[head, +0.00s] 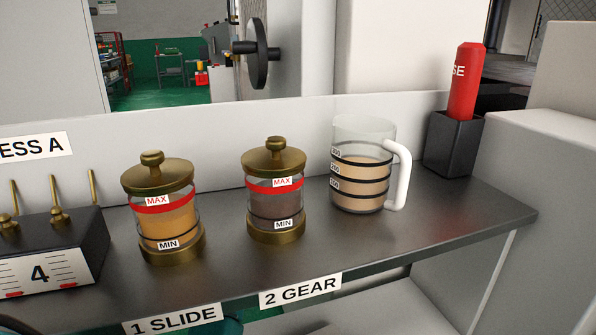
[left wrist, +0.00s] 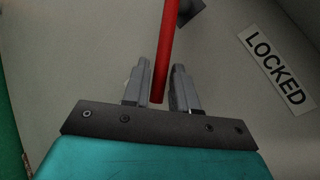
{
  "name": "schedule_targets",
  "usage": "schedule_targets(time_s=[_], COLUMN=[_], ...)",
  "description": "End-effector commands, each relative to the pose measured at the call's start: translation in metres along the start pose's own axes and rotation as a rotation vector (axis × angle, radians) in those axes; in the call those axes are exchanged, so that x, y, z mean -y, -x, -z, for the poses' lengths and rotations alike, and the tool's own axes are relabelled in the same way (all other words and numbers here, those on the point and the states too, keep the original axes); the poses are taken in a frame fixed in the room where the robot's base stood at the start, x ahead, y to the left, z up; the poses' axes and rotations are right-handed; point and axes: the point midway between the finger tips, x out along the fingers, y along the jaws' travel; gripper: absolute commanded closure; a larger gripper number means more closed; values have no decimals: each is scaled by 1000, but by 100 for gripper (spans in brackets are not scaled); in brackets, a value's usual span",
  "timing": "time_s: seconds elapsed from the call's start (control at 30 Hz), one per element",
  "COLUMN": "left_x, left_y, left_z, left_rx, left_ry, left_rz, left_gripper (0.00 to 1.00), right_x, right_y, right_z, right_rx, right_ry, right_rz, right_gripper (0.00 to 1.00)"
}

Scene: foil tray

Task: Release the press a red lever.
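In the left wrist view a long red lever (left wrist: 166,45) runs from the top edge down between the fingers of my left gripper (left wrist: 160,78). The two grey fingers stand apart on either side of the lever. A gap shows on the lever's left; its right side looks very close to the right finger, and I cannot tell if they touch. A label reading LOCKED (left wrist: 276,68) is on the pale surface to the right. The head view does not show the lever or either gripper's fingers. A sign ending in "ESS A" (head: 33,148) is at its left edge.
A dark shelf (head: 440,222) bears two brass-lidded jars (head: 165,215) (head: 275,200), a clear handled jug (head: 362,190), and a dark box holding a red bottle (head: 466,85). A dark block (head: 60,245) with several brass levers is at left. Labels mark the shelf's front edge.

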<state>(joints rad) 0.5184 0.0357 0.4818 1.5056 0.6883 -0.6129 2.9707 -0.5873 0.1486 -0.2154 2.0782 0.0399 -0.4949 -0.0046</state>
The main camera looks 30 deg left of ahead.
Motion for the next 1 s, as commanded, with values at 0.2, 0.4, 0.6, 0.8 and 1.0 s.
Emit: schedule_targets(time_s=[0.2, 0.4, 0.6, 0.8, 1.0], left_x=[-1, -1, -1, -1, -1], left_y=[1, 1, 1, 0, 0], left_z=[-1, -1, -1, -1, -1], left_rx=[0, 0, 0, 0, 0], left_ry=[0, 0, 0, 0, 1], left_rz=[0, 0, 0, 0, 0], left_gripper=[73, 76, 96, 100, 100], right_x=[2, 3, 3, 3, 3], right_y=[1, 2, 1, 1, 0], right_z=[3, 4, 3, 1, 0], right_rx=[-3, -5, -4, -1, 1], right_ry=[-1, -1, -1, -1, -1], right_rz=[5, 6, 6, 6, 6], right_gripper=[57, 57, 57, 57, 57])
